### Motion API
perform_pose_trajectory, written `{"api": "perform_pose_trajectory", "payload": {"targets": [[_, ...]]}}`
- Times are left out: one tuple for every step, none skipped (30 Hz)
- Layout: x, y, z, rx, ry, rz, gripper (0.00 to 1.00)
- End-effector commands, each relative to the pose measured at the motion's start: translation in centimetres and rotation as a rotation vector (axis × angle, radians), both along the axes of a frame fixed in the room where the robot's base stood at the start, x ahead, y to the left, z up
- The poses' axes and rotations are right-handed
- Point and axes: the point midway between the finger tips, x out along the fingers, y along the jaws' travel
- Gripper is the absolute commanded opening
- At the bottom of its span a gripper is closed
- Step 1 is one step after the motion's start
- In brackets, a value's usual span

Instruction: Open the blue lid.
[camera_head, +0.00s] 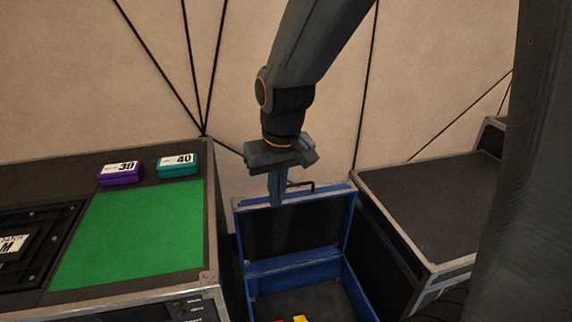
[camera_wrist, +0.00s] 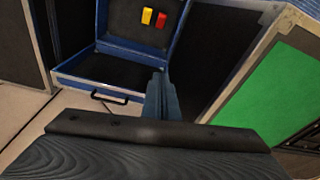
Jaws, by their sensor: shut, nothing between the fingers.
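The blue lid (camera_head: 350,222) belongs to a blue case (camera_head: 362,300) standing low between two black units. The lid stands raised, with its dark inner face showing and a black handle (camera_head: 303,185) at its top edge. The lid also shows in the wrist view (camera_wrist: 70,73), with the handle (camera_wrist: 108,97) on its near edge. My gripper (camera_head: 276,198) points down at the lid's top edge, beside the handle. Its fingers are shut with nothing between them. In the wrist view my gripper (camera_wrist: 162,88) overlaps the lid's edge; I cannot tell whether it touches.
Inside the case lie a yellow block (camera_wrist: 147,15) and a red block (camera_wrist: 161,19). On the left unit are a green mat (camera_head: 135,235), a purple box (camera_head: 120,173) and a teal box (camera_head: 178,165). A black case (camera_head: 430,205) stands close on the right.

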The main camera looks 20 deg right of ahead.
Motion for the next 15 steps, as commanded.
{"api": "perform_pose_trajectory", "payload": {"targets": [[1.9,-0.6,0.7,-0.003,-0.018,-0.019,0.0],[3.2,-0.9,0.8,-0.003,-0.036,-0.027,0.0],[4.9,-1.4,0.8,-0.003,-0.06,-0.038,0.0],[6.2,-1.7,0.8,-0.005,-0.077,-0.045,0.0],[7.4,-2.1,0.7,-0.005,-0.094,-0.053,0.0],[8.9,-2.6,0.5,-0.004,-0.117,-0.064,0.0],[10.1,-3.0,0.4,-0.004,-0.135,-0.071,0.0],[11.2,-3.4,0.2,-0.003,-0.152,-0.078,0.0],[12.7,-4.0,0.0,-0.003,-0.176,-0.087,0.0],[13.7,-4.5,-0.3,-0.002,-0.193,-0.093,0.0],[14.7,-5.0,-0.5,0.0,-0.209,-0.1,0.0],[15.9,-5.6,-1.0,0.001,-0.23,-0.107,0.0],[16.7,-6.0,-1.3,0.001,-0.246,-0.113,0.0],[17.6,-6.5,-1.6,0.004,-0.262,-0.118,0.0],[18.5,-7.1,-2.0,0.005,-0.281,-0.126,0.0]]}}
